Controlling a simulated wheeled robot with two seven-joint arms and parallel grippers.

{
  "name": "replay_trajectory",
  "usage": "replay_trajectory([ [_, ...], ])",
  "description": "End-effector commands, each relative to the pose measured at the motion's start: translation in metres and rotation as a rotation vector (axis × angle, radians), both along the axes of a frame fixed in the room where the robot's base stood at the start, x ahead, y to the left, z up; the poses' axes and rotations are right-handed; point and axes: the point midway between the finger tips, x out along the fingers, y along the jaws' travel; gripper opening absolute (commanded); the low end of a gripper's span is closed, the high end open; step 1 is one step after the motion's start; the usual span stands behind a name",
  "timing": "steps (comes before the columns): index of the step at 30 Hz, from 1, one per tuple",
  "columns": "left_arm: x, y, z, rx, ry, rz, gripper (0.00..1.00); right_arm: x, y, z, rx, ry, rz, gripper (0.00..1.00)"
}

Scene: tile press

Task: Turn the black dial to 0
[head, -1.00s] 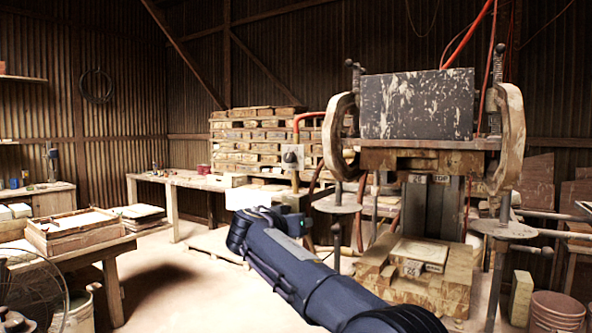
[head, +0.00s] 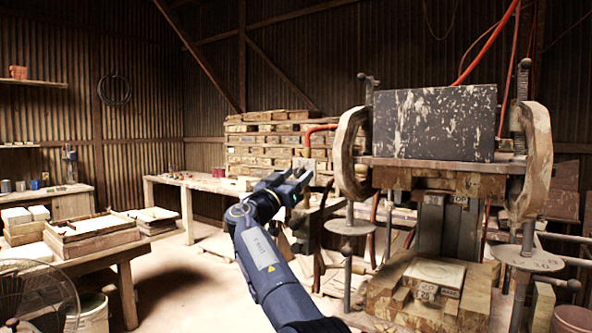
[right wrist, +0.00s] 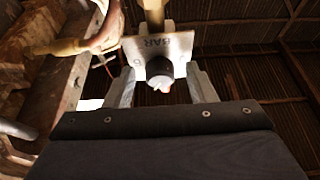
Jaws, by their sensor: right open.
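The black dial (right wrist: 159,70) sits on a pale plate (right wrist: 178,44) marked "BAR" in the right wrist view. A small white and red mark shows at the dial's lower edge; I cannot read its setting. In the head view the dial is not clearly visible near my right gripper (head: 291,182). The gripper is open, and its two fingers (right wrist: 160,76) flank the dial in the wrist view, with gaps on both sides. I cannot tell how deep the dial lies between them. My left gripper is not in view.
The tile press (head: 425,165) with its dark speckled block (head: 435,123) stands at the right. Red hoses (head: 490,45) run above it. A workbench (head: 205,183) and stacked wooden pieces (head: 262,140) are behind. A table with a wooden tray (head: 92,236) is at the left.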

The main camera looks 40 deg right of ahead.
Motion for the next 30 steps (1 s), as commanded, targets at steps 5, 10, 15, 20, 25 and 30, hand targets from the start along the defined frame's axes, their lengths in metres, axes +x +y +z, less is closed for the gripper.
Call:
replay_trajectory([
  [5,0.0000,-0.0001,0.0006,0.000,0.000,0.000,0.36,0.0005,-0.0019,0.0000,0.000,0.000,0.001,0.50],
  [10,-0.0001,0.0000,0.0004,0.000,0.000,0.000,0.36,0.0004,-0.0018,0.0001,0.000,0.000,0.001,0.41],
  [15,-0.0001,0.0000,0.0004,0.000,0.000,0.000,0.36,0.0004,-0.0016,0.0002,0.001,0.001,0.001,0.19],
  [20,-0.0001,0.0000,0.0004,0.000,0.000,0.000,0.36,0.0002,-0.0016,0.0001,0.001,0.001,0.001,0.06],
  [25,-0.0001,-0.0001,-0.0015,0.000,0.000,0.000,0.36,0.0000,-0.0016,-0.0003,-0.004,0.018,0.001,0.06],
  [30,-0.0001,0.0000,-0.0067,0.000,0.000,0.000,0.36,-0.0012,-0.0013,-0.0002,-0.024,0.078,0.002,0.06],
])
